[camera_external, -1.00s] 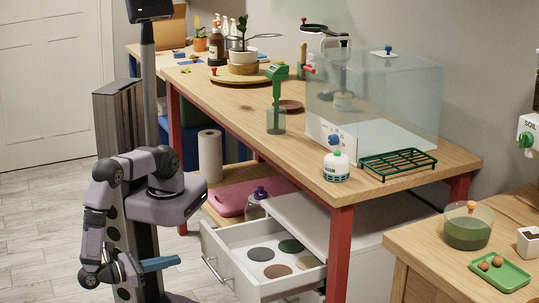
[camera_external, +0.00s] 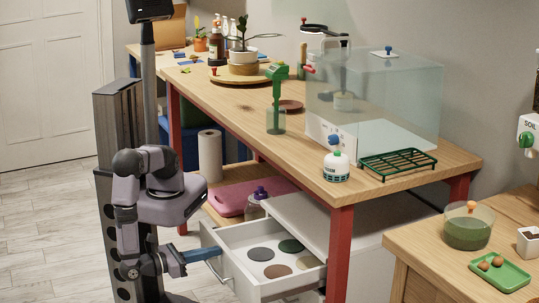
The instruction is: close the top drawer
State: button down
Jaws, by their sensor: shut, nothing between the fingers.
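The top drawer (camera_external: 238,241) is white and stands pulled out from the white cabinet (camera_external: 300,222) under the wooden table. Its front faces left and carries a metal bar handle (camera_external: 217,268). Several round discs in dark and tan colours lie inside it. My gripper (camera_external: 212,254), with blue fingers, is shut and empty. It points right, with its tips at the drawer's front near the handle and upper edge. I cannot tell whether the tips touch it.
A red table leg (camera_external: 340,252) stands right of the drawer. A purple-capped bottle (camera_external: 256,204), a pink tray (camera_external: 232,198) and a paper towel roll (camera_external: 210,156) are on the lower shelf behind it. The floor (camera_external: 50,240) on the left is clear.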

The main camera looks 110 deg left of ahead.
jog(key=shift+a, duration=0.1)
dwell(0.3)
jog(key=p+x, duration=0.4)
jog(key=x, duration=1.4)
jog(key=shift+w+f, duration=0.1)
